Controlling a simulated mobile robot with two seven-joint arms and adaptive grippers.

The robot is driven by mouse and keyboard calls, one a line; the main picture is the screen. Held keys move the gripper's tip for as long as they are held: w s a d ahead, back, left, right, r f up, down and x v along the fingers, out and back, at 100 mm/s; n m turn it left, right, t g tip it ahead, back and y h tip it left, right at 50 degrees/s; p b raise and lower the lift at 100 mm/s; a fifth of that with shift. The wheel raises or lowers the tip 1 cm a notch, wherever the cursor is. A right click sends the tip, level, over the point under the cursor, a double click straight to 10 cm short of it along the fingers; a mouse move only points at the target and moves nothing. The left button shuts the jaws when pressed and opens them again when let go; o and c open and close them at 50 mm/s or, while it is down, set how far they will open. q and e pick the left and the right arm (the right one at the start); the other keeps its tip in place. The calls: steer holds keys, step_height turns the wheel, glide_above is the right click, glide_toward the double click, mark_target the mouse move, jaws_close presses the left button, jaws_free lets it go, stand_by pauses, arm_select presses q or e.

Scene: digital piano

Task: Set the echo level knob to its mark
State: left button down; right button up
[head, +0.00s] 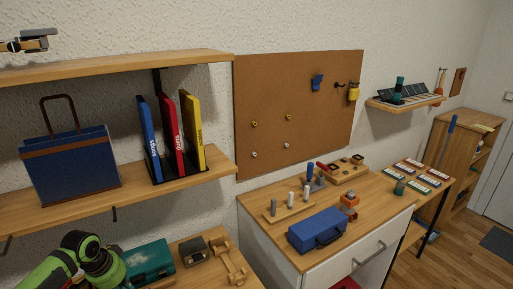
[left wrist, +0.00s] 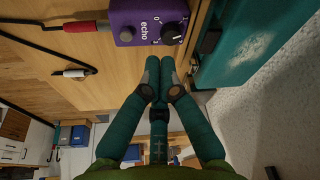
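The purple echo pedal (left wrist: 143,22) is at the top of the left wrist view, partly cut off by the frame edge. Its dark round knob (left wrist: 172,31) has white scale figures beside it; I cannot tell where its pointer stands against the mark. My left gripper (left wrist: 160,66) has its teal fingertips together just below the knob in the picture, apparently apart from it and holding nothing. The pedal does not show in the head view, where only my green left arm appears at lower left. My right gripper is not in view.
A teal box (head: 149,262) stands close by my left arm and also shows beside the pedal in the left wrist view (left wrist: 235,45). A red-and-black plug (left wrist: 82,27) enters the pedal's left side. A shelf (head: 75,205) with a blue bag and books hangs above.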

arm_select(q)
steer(key=b+x, duration=0.4)
steer(key=b, duration=0.1)
steer(key=shift+s+a+f, duration=0.1)
steer(key=shift+s+f, duration=0.1)
steer(key=shift+f, duration=0.1)
steer(key=shift+s+b+x, duration=0.25)
steer(key=shift+b+x, duration=0.4)
steer(key=shift+x, duration=0.6)
steer(key=shift+a, duration=0.15)
steer(key=shift+w, duration=0.25)
steer(key=shift+w+a+r, duration=0.1)
